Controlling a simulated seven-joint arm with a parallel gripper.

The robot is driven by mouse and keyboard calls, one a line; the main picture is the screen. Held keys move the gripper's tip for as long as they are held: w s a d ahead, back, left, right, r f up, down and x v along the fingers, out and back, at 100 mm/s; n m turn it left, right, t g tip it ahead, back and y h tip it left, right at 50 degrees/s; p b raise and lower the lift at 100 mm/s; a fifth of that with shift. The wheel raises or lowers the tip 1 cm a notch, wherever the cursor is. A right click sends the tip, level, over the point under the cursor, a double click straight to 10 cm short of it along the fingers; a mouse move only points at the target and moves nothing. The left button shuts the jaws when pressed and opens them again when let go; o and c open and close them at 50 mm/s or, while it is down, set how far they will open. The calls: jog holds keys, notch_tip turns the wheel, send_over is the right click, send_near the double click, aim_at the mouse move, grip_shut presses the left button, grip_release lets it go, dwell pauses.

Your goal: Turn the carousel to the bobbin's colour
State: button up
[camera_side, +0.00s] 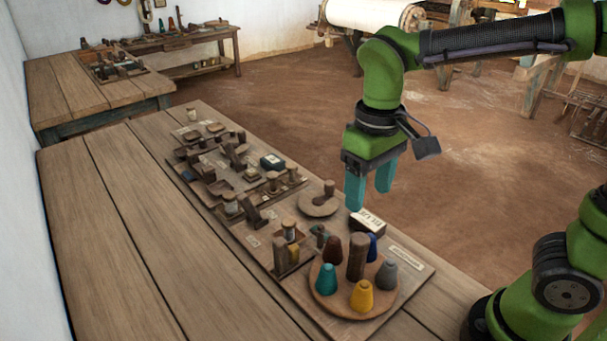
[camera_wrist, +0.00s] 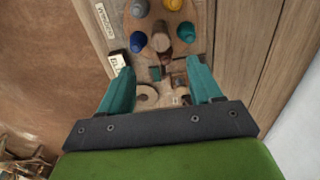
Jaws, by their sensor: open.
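The carousel (camera_side: 343,309) is a round wooden disc near the front end of the board, with a brown central post (camera_side: 357,258). Around the post stand a yellow cone (camera_side: 362,296), grey cone (camera_side: 387,275), blue cone (camera_side: 372,248), dark red-brown cone (camera_side: 331,248) and teal cone (camera_side: 326,280). A dark block with a white label reading BLUE (camera_side: 368,220) sits behind it. My gripper (camera_side: 370,199) is open and empty above the board, beyond the carousel. In the wrist view the carousel (camera_wrist: 157,12) lies past my fingertips (camera_wrist: 159,68). I cannot tell which piece is the task's bobbin.
A small round wooden disc with a peg (camera_side: 318,206) lies behind the carousel. Small wooden blocks, trays and posts crowd the rest of the board. The wooden table (camera_side: 130,230) is bare left of the board. A second table (camera_side: 70,95) stands at the back left.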

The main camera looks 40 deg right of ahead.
aim_at(361, 239)
notch_tip(361, 239, down, 11)
jog(key=shift+r, duration=0.15)
grip_shut()
dwell(0.5)
